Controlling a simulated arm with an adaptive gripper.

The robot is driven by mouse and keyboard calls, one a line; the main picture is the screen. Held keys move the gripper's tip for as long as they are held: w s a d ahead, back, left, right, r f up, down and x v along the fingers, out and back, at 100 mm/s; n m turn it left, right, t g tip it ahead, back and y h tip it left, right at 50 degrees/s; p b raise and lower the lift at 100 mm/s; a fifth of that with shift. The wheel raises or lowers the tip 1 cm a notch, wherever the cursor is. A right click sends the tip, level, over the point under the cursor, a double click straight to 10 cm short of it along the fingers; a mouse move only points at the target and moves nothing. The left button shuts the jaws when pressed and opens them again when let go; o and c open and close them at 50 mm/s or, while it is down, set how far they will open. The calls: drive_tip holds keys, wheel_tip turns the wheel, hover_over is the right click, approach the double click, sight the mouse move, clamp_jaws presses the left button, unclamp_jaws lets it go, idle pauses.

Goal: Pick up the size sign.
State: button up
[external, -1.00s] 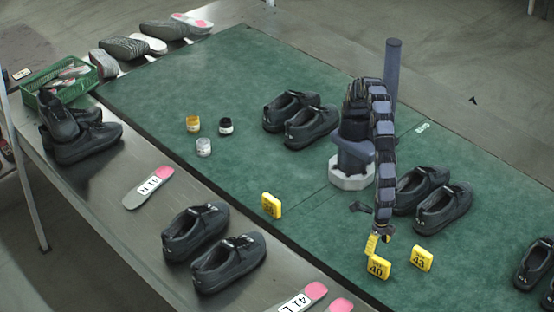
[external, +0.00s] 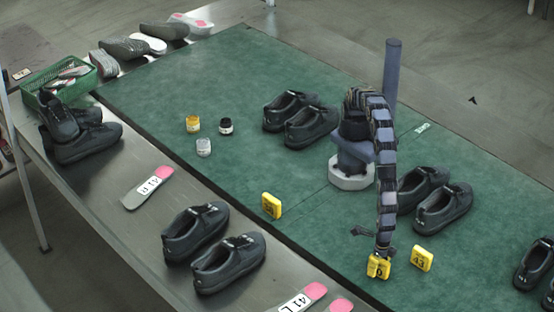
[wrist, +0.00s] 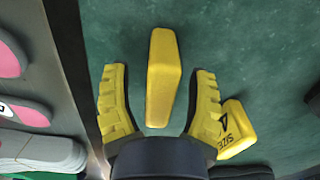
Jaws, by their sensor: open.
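A yellow size sign (external: 379,272) stands on the green mat below my gripper (external: 378,263), its number partly hidden by the fingers. In the wrist view this sign (wrist: 163,80) shows from above as a yellow block between my two ribbed yellow fingers (wrist: 158,72). My gripper is open, with a visible gap on both sides of the sign. A second yellow sign marked 43 (external: 421,258) stands just to the right. In the wrist view it (wrist: 239,130) lies beside the right finger, partly covered. A third yellow sign (external: 271,205) stands farther left, near the mat's edge.
Black shoe pairs stand behind my gripper (external: 442,207) and on the grey strip to the left (external: 228,263). Several insoles (external: 148,188) lie on that strip. Small jars (external: 204,147) stand on the mat (external: 150,95).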

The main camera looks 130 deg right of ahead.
clamp_jaws()
drive_tip(key=shift+r, duration=0.45)
wheel_tip(320, 180, up, 3)
drive_tip(key=shift+d+f, duration=0.1)
drive_tip(key=s+d+r, duration=0.8)
drive_tip(key=d+r, duration=0.1)
drive_tip(key=d, duration=0.2)
drive_tip(key=shift+s+r, duration=0.2)
